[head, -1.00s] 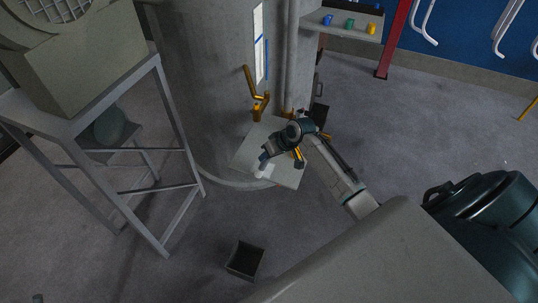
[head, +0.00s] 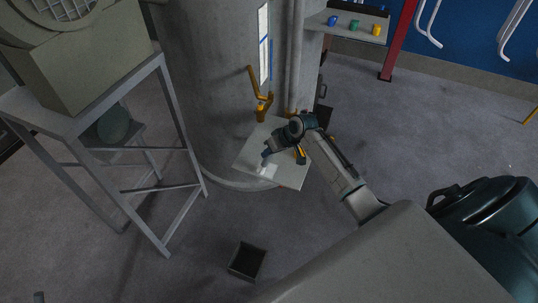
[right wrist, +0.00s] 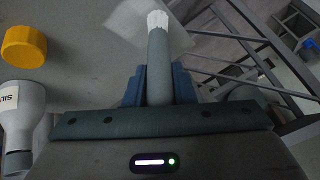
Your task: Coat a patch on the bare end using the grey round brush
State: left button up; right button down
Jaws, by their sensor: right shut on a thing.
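My right gripper (head: 266,156) is over a pale grey board by the large grey column. In the right wrist view, my right gripper (right wrist: 158,85) is shut on the grey round brush (right wrist: 158,65), which points away from me. Its white bristles (right wrist: 157,19) lie over a pale, see-through square patch (right wrist: 125,18); I cannot tell whether they touch it. In the head view a whitish patch (head: 267,171) shows on the board just below the gripper. The brush is too small to make out there. My left gripper is out of view.
The board (head: 290,178) stands at the column's foot. In the right wrist view a yellow cap (right wrist: 24,46) and a white bottle (right wrist: 20,110) are at the left. A metal stand (head: 175,110) is left of the column. An open dark bin (head: 247,261) is on the floor.

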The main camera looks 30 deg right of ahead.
jog(key=shift+w+d, duration=0.25)
jog(key=shift+d, duration=0.1)
jog(key=shift+d, duration=0.1)
jog(key=shift+w+d+b, duration=0.55)
jog(key=shift+w+d, duration=0.2)
jog(key=shift+d, duration=0.15)
jog(key=shift+d, duration=0.1)
jog(key=shift+w+d+b, duration=0.6)
jog(key=shift+w+d, duration=0.1)
jog(key=shift+d, duration=0.2)
notch_tip(320, 180, up, 6)
jog(key=p, duration=0.6)
